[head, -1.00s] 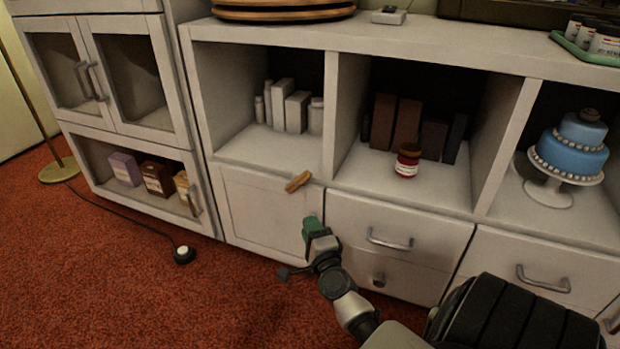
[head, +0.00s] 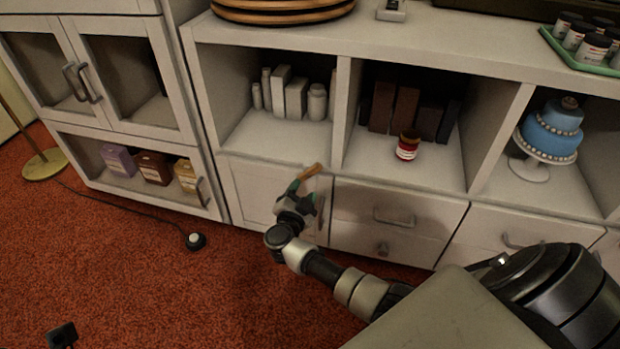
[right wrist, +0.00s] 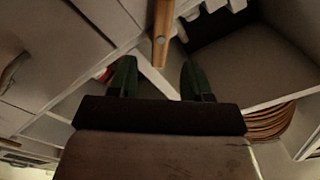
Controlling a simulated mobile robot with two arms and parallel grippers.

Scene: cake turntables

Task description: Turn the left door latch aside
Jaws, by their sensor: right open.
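The left door latch is a small wooden bar (head: 312,171) at the top right of the white lower-left door (head: 252,190). It is tilted, its right end higher in the head view. My right gripper (head: 294,188) is at the door by the latch's lower left end, partly covering it. In the right wrist view, the latch (right wrist: 161,32) comes down from the top edge, and its end lies between the two green fingertips of the open right gripper (right wrist: 158,68), with gaps on both sides. Contact cannot be told. My left gripper does not show clearly.
Drawers with metal handles (head: 393,218) are right of the door. Open shelves above hold white containers (head: 294,98), a red-labelled jar (head: 408,146) and a blue cake (head: 552,130). A pedal with a cord (head: 195,241) lies on the red carpet. A dark block (head: 62,334) shows at bottom left.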

